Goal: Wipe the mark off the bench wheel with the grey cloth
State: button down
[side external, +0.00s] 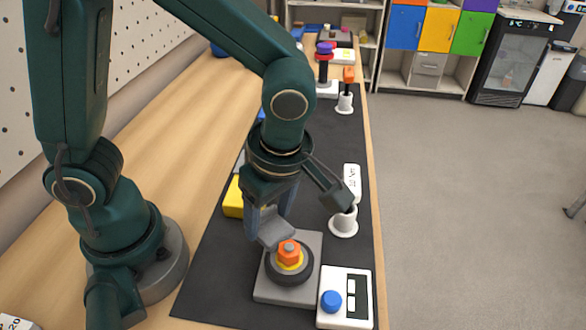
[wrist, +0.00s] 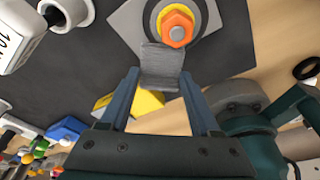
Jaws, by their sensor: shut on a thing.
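The bench wheel (side external: 290,279) is a black ring with a yellow hub and an orange hex nut, on a grey square plate (side external: 312,245). My gripper (wrist: 159,74) is shut on the grey cloth (wrist: 160,62), a folded pad between its two fingertips. In the side view the cloth (side external: 276,233) is at the back left edge of the wheel. In the wrist view it overlaps the wheel's near rim; I cannot tell whether it touches. I see no mark; part of the rim is hidden by the cloth.
A white panel with a blue knob (side external: 331,301) stands right of the plate. A white holder (side external: 344,222) with a labelled white piece is behind it. A yellow block (side external: 233,198) lies left of my gripper. The dark mat (side external: 225,270) is clear at front left.

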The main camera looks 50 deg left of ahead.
aim_at(266, 229)
jog(key=shift+w+a+f, duration=0.1)
jog(key=shift+w, duration=0.55)
jog(key=shift+a+v, duration=0.2)
jog(key=shift+v, duration=0.8)
jog(key=shift+s+d+r, duration=0.2)
jog(key=shift+s+r, duration=0.75)
jog(key=shift+s, duration=0.15)
jog(key=a+v, duration=0.1)
jog(key=v, duration=0.5)
jog(key=shift+s+a+r, duration=0.2)
jog(key=shift+s+r, duration=0.1)
